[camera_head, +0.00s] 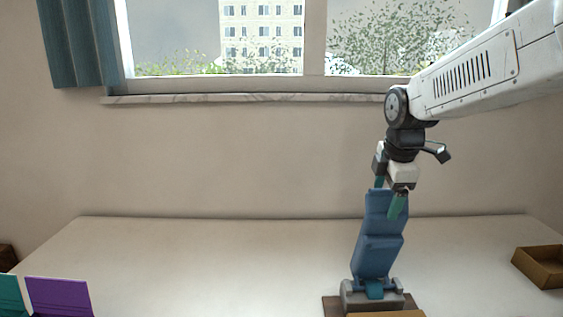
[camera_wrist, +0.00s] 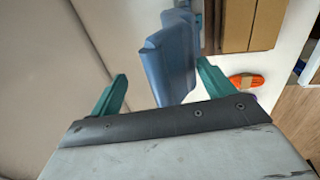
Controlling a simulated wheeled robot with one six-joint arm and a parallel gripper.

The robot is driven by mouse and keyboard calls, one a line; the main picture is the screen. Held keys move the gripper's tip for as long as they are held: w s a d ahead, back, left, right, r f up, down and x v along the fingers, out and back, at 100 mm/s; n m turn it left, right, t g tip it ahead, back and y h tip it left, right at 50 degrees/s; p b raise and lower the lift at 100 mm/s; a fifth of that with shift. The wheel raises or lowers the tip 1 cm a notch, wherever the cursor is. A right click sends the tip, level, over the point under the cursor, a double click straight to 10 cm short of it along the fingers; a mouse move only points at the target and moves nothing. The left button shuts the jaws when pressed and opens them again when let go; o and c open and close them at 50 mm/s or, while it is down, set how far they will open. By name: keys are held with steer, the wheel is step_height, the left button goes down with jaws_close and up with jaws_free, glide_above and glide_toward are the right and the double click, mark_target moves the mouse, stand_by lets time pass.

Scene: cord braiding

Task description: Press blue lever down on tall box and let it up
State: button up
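The blue lever (camera_head: 378,245) stands raised, tilted slightly to the right, on a grey hinge base (camera_head: 376,296) on top of a box (camera_head: 385,314), of which only the top edge shows at the bottom of the head view. My gripper (camera_head: 388,196) is at the lever's upper end, with its teal fingers on either side of it. In the wrist view the lever (camera_wrist: 172,58) lies between the two spread fingers of my gripper (camera_wrist: 158,88), with gaps beside it. The fingers are apart, and I cannot tell whether one touches the lever.
A brown open tray (camera_head: 541,266) sits at the table's right. Teal (camera_head: 10,296) and purple (camera_head: 59,297) panels stand at the lower left. In the wrist view an orange cord bundle (camera_wrist: 246,81) lies near brown boxes (camera_wrist: 238,22). The table's middle left is clear.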

steer(key=c, duration=1.5)
steer(key=shift+o, duration=0.2)
steer(key=shift+s, duration=2.4)
steer(key=s, duration=0.2)
steer(key=s+f, duration=0.1)
steer(key=s, duration=0.1)
steer(key=shift+s, duration=0.2)
